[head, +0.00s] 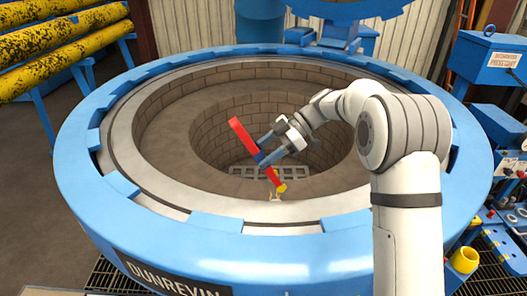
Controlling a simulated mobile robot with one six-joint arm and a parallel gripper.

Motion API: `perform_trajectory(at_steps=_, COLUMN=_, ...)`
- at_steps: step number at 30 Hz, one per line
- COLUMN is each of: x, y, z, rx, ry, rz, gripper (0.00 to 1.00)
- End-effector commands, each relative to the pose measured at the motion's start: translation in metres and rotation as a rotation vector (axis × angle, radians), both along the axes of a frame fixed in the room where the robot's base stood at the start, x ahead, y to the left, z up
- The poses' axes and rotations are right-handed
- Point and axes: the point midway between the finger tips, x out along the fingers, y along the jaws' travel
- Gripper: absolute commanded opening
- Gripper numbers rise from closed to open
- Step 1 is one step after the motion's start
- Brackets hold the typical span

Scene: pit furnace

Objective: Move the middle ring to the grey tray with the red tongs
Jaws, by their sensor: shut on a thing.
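My gripper (264,150) is shut on the red tongs (243,137) at their blue middle part. The tongs are tilted, with the red end up to the left and the yellow tip low to the right. They are over the near inner side of the round pit. A small pale yellowish thing (275,197) shows just below the tip, near the pit's pale rim. It is too small to tell whether it is a ring or whether the tongs touch it. I cannot make out the middle ring or the grey tray for sure.
A blue ring-shaped furnace wall (120,222) surrounds the brick-lined pit (215,130), with a grate (262,172) at its bottom. Yellow rails (60,57) stand at the left. A blue cabinet (488,65) and a yellow cup-like part (465,260) are at the right.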

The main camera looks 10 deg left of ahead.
Motion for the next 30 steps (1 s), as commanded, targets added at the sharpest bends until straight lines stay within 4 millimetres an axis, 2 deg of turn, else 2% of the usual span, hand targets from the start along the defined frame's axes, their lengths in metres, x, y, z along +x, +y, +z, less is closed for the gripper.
perform_trajectory(at_steps=11, x=0.001, y=-0.001, z=-0.01, rx=0.0, ry=0.0, rz=-0.001, gripper=0.47)
perform_trajectory(at_steps=30, x=0.001, y=-0.002, z=-0.071, rx=-0.001, ry=0.001, rz=-0.003, gripper=0.47)
